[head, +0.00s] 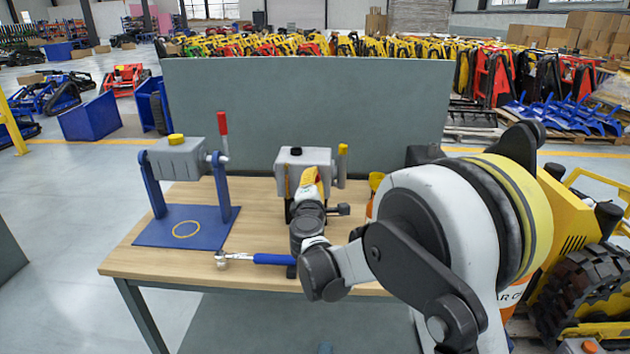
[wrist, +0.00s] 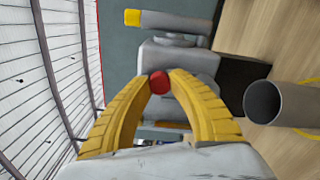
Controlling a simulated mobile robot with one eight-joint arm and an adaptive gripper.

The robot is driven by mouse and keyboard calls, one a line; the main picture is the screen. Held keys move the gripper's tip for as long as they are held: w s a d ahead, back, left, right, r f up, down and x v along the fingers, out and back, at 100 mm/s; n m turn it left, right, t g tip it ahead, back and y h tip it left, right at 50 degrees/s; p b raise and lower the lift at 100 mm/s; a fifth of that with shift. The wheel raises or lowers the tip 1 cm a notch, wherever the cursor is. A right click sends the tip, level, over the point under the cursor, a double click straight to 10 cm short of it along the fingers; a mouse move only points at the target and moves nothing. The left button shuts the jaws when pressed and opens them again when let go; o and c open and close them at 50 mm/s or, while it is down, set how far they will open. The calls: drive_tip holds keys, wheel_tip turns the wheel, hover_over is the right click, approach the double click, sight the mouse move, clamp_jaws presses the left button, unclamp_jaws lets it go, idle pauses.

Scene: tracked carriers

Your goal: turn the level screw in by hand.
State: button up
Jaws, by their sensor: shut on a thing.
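The level screw (wrist: 160,82) shows as a small red head in the wrist view, at the front of a grey housing (wrist: 172,60). My gripper (wrist: 160,80) has its two yellow fingers shut on the red head, one on each side. In the head view, the grey housing (head: 296,158) stands on the bench, with a black cap on top and a yellow-tipped bar (head: 342,165) upright at its right. My gripper (head: 312,180) is in front of it there, and hides the screw and part of the housing's front face. The screw's thread is not visible.
A blue stand (head: 182,236) holding a grey tank with a yellow cap and red lever is at the bench's left. A grey tube (wrist: 280,103) is close on the right in the wrist view. A grey panel (head: 300,100) rises behind.

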drive_tip(key=o, duration=1)
drive_tip(key=n, duration=0.5)
drive_tip(key=shift+n, duration=0.3)
drive_tip(key=n, duration=1.1)
drive_tip(key=shift+n, duration=0.4)
drive_tip(key=n, duration=1.2)
